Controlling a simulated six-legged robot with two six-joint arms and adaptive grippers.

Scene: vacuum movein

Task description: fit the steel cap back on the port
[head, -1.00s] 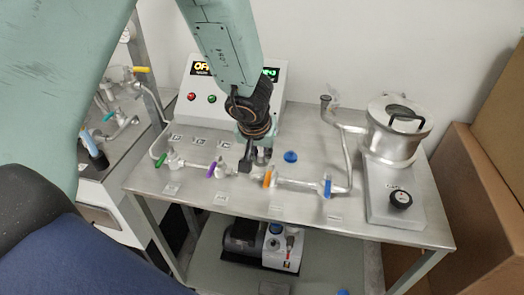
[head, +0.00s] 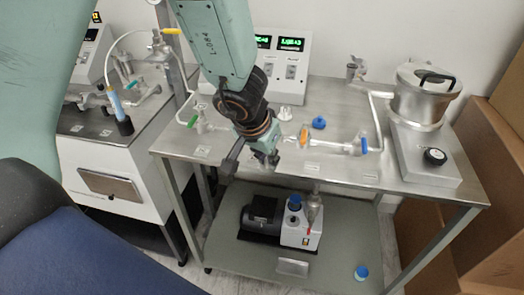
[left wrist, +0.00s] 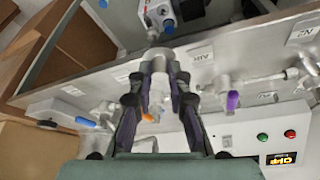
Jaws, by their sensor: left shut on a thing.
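My left gripper (head: 250,163) is over the front edge of the steel bench, in front of the pipe line. In the left wrist view its two dark fingers (left wrist: 160,62) are closed around a small grey cylinder, which looks like the steel cap (left wrist: 160,56). The cap is hidden or too small to make out in the head view. The pipe line runs along the bench with an orange valve (head: 304,137) and a blue valve (head: 364,146). A short grey upright stub shows by the purple valve in the left wrist view; I cannot tell whether it is the port. My right gripper is not in view.
A pump (head: 300,230) with a blue cap stands on the lower shelf (head: 230,262). A lidded steel pot (head: 420,95) stands at the right, the control box (head: 290,60) behind. Cardboard boxes (head: 490,150) flank the bench.

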